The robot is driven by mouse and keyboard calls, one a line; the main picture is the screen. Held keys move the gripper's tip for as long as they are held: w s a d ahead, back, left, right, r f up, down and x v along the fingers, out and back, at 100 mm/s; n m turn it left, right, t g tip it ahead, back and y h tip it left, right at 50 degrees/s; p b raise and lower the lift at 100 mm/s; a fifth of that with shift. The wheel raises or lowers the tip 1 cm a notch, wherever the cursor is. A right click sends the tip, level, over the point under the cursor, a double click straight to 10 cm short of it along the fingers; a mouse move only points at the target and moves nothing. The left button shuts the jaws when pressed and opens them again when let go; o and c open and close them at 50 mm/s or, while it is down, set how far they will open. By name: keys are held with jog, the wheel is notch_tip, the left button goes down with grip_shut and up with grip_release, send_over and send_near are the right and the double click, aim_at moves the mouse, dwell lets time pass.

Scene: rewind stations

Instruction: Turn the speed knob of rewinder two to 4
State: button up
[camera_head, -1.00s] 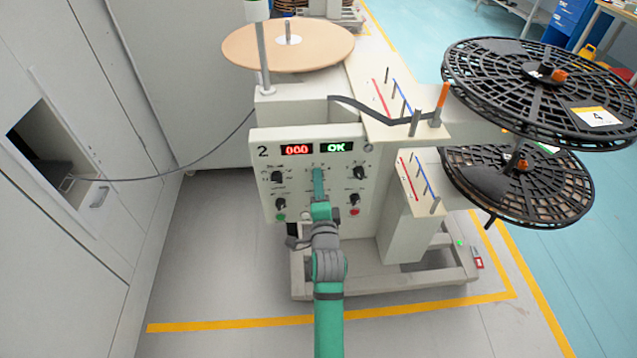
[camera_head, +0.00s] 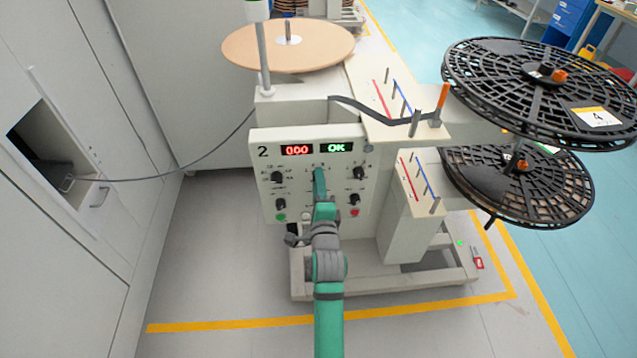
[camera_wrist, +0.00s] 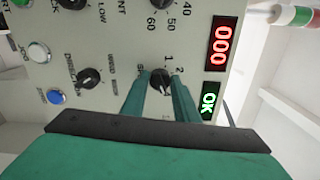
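Rewinder two's panel (camera_head: 300,186) carries a "2", a red display reading 000 and a green OK. My gripper (camera_head: 318,172) is at the upper middle of this panel, just below the displays. In the wrist view the speed knob (camera_wrist: 160,83) is a round black knob. My gripper's two green fingers (camera_wrist: 160,92) stand one on each side of it and appear shut on it. Scale marks 1 and 2 show near the knob. The rest of its scale and most of its label are hidden by the fingers. Which number its pointer faces is unclear.
Other black knobs sit close by, such as the direction knob (camera_wrist: 88,78). A white button (camera_wrist: 39,52) and blue button (camera_wrist: 57,97) are on the panel. Black reels (camera_head: 520,185) overhang at right. Grey cabinets (camera_head: 60,220) stand at left.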

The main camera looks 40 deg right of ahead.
jog(key=o, duration=0.3)
jog(key=shift+s, duration=0.1)
jog(key=v, duration=1)
jog(key=shift+s+a, duration=0.25)
jog(key=shift+a, duration=0.05)
